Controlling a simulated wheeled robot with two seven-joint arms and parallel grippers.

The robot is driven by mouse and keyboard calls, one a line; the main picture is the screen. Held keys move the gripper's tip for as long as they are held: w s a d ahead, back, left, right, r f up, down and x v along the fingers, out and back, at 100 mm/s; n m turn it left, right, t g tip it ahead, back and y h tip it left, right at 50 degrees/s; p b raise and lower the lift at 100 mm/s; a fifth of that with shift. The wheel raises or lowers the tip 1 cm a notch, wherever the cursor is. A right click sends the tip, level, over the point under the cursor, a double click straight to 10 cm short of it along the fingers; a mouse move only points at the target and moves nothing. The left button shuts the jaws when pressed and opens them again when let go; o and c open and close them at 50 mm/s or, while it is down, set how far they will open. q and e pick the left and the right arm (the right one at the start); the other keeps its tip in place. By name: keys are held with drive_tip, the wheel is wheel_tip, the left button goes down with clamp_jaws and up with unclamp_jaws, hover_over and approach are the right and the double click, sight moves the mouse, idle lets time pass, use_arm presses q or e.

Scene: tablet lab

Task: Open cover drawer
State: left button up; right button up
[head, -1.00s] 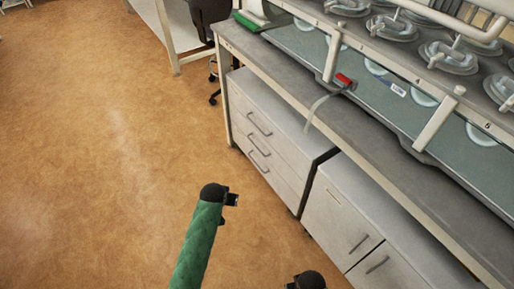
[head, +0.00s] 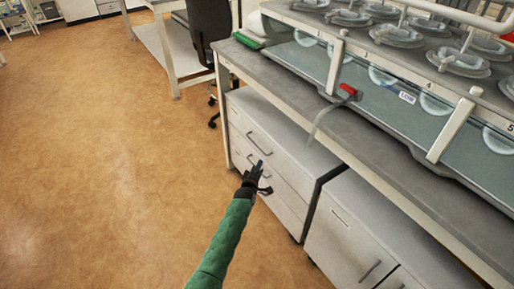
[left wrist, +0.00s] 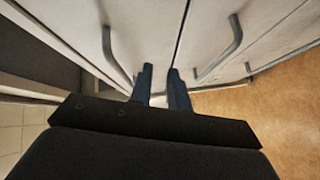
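A white drawer cabinet (head: 270,117) stands under the bench, its drawers closed. The top drawer's grey bar handle (head: 259,146) shows in the head view; my left gripper partly covers the lower handles. My left gripper (head: 264,177) is in front of the drawer fronts, its fingers apart and empty. In the left wrist view the fingertips (left wrist: 160,78) lie near a seam between two drawer fronts. One handle (left wrist: 116,58) is left of them and another (left wrist: 228,48) is to the right. Contact cannot be told. My right gripper is not in view.
A second white cabinet (head: 345,240) stands to the right, past a dark gap. A dark chair (head: 210,30) is behind. Open floor (head: 110,150) lies left.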

sight(257, 146)
use_arm(q)
drive_tip(key=shift+w+a+r+n+t+y, duration=0.15)
drive_tip(key=shift+w+r+n+t, duration=0.4)
drive_tip(key=shift+w+r+n, duration=0.6)
drive_tip(key=shift+w+a+r+n+t+y, duration=0.1)
drive_tip(key=shift+w+r+n+t+y, duration=0.15)
drive_tip(key=shift+w+r+n+t, duration=0.9)
drive_tip(key=shift+w+a+r+n+g+y, duration=0.1)
drive_tip(key=shift+w+r+n+y, duration=0.2)
drive_tip(key=shift+w+n, duration=0.95)
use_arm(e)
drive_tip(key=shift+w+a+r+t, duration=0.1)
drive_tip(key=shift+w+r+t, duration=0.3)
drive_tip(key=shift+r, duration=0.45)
use_arm(q)
drive_tip(key=shift+w+r+m, duration=0.1)
drive_tip(key=shift+w+m, duration=0.3)
drive_tip(key=shift+m, duration=0.05)
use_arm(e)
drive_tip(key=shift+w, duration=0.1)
use_arm(q)
clamp_jaws()
